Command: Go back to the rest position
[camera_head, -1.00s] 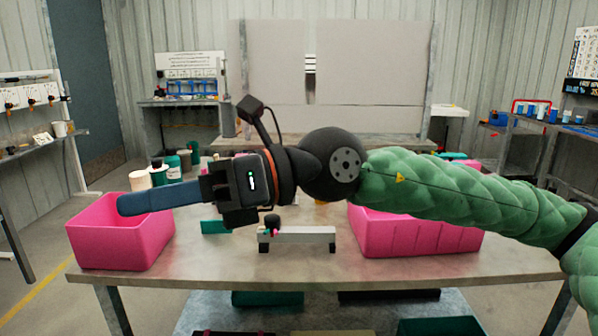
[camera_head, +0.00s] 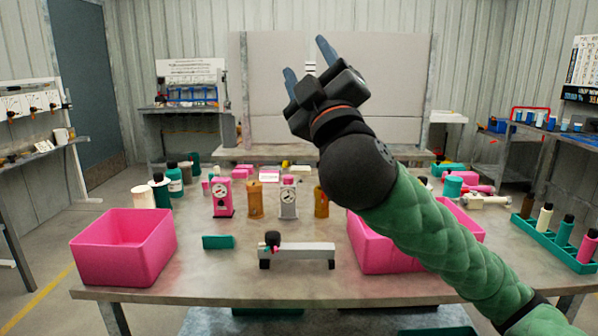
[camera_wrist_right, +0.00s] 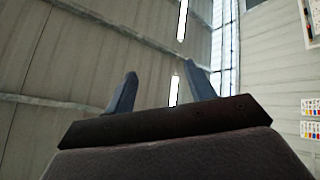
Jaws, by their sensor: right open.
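My right gripper (camera_head: 308,62) is raised above the table in the head view, its two blue fingers pointing up and apart. It is open and nothing is between the fingers. In the right wrist view the two fingers (camera_wrist_right: 160,92) stand apart against the wall and ceiling. My right arm comes in from the lower right and covers part of the right pink bin. My left gripper is not in view.
The table (camera_head: 205,270) carries a left pink bin (camera_head: 122,262), a right pink bin (camera_head: 385,250), a grey stand (camera_head: 297,251) and a teal block (camera_head: 217,242). Pumps and bottles stand behind. A teal rack (camera_head: 552,240) is at right.

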